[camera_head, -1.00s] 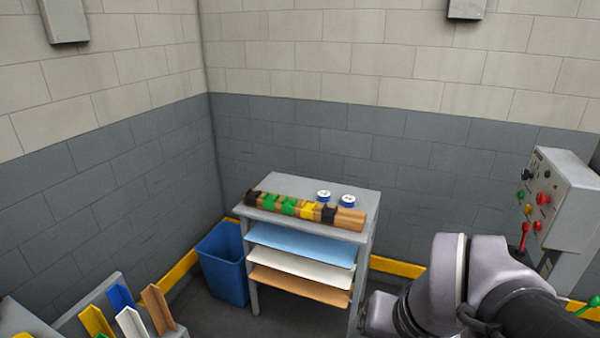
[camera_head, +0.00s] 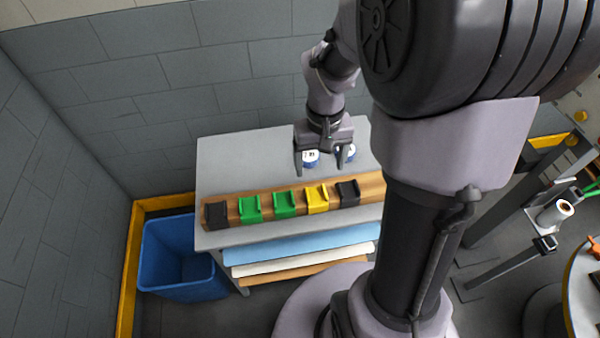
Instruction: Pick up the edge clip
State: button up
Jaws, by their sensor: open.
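Several clips sit in a row on a wooden rail (camera_head: 371,188) along the front of a grey table. From left to right they are a black clip (camera_head: 217,214), a green clip (camera_head: 250,209), a second green clip (camera_head: 285,204), a yellow clip (camera_head: 317,198) and a black clip (camera_head: 348,193). I cannot tell which is the edge clip. My gripper (camera_head: 323,167) is open and points down over the table, behind the rail in the picture. Its fingers appear in front of two small blue-and-white round items and partly hide them; nothing is visibly held.
The grey table top (camera_head: 225,160) is clear at the back left. Blue, white and brown sheets (camera_head: 300,245) lie on shelves below. A blue bin (camera_head: 178,262) stands left of the table. Walls close in behind and left. My arm hides the table's right end.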

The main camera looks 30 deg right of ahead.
jog(key=b, duration=0.3)
send_over(317, 198)
notch_tip(317, 198, down, 9)
jog(key=shift+s+r, duration=0.15)
jog(key=f+b, duration=0.2)
jog(key=f, duration=0.2)
jog(key=shift+w+f+b, duration=0.25)
jog(key=shift+f+b, duration=0.15)
jog(key=shift+r, duration=0.15)
jog(key=shift+c, duration=0.8)
jog(key=c, duration=1.2)
